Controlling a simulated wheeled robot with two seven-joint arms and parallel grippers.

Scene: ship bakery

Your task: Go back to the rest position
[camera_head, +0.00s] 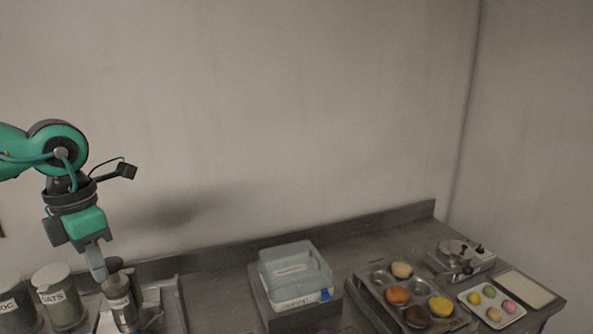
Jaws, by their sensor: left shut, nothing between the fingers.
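My left gripper (97,266) hangs from the green arm that comes in from the left. It points down over the left part of the counter, and its fingers are together with nothing seen between them. The fingertips are beside the top of a grey labelled container (118,292); I cannot tell whether they touch it. My right gripper is not in view.
Labelled jars, one marked OATS (59,296), stand at the left. A clear lidded box (295,271) sits mid-counter. A muffin tin (377,292), a plate of colored pastries (465,296) and a pale board (526,288) are at the right. The air above is free.

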